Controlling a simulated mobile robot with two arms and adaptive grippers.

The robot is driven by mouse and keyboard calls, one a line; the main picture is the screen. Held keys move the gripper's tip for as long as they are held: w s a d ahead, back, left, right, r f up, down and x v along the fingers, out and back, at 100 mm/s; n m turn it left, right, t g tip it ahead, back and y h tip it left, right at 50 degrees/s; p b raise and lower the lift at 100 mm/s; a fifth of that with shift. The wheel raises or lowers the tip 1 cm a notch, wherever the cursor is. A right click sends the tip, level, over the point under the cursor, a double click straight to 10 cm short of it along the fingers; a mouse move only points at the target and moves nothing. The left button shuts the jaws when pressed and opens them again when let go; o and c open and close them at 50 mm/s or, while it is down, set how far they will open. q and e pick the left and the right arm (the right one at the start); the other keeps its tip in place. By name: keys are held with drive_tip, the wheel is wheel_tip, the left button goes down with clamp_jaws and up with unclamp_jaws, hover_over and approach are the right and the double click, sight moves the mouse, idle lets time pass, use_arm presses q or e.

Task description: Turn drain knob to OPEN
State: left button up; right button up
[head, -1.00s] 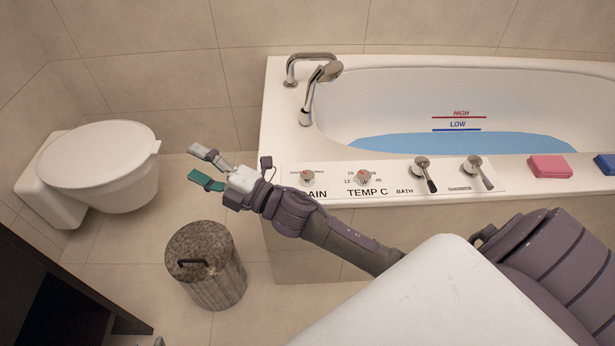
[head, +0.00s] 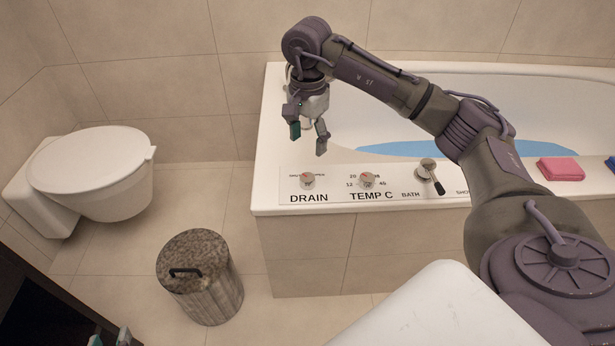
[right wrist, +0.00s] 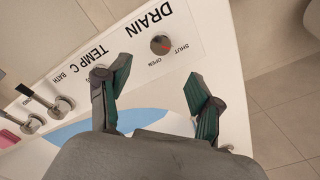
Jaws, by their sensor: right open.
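The drain knob (head: 308,181) is a small round metal knob on the white panel at the tub's front left, above the word DRAIN. In the right wrist view the drain knob (right wrist: 161,45) has a red mark that seems to face the SHUT label, with OPEN beside it. My right gripper (head: 308,138) is open and empty, pointing down above and behind the knob, apart from it. Its spread fingers also show in the right wrist view (right wrist: 160,82), with the knob beyond the gap. My left gripper (head: 109,338) shows only its fingertips, apart, at the bottom left edge.
The temperature knob (head: 366,180) sits right of the drain knob, then the bath lever (head: 430,176). My right arm hides the shower lever and part of the tub. A pink sponge-like block (head: 560,169) lies on the rim. A bin (head: 200,285) and toilet (head: 95,170) stand left.

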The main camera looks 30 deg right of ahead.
drive_tip(key=b, duration=0.1)
hover_over(308, 177)
wheel_tip(308, 177, down, 6)
drive_tip(key=shift+r, duration=0.1)
wheel_tip(308, 177, down, 5)
drive_tip(key=shift+r+b, duration=0.1)
drive_tip(key=shift+b, duration=0.65)
use_arm(q)
drive_tip(key=w+d+r+t+h, duration=0.1)
drive_tip(key=r+t, duration=0.3)
drive_tip(key=r, duration=0.1)
drive_tip(key=w+d+r+t+h, duration=0.1)
drive_tip(key=w+r+t, duration=0.1)
drive_tip(key=r+t, duration=0.2)
drive_tip(key=shift+w+d+r+h, duration=0.25)
drive_tip(key=shift+d+r+h, duration=0.05)
drive_tip(key=shift+r, duration=1)
use_arm(e)
drive_tip(key=shift+f, duration=0.45)
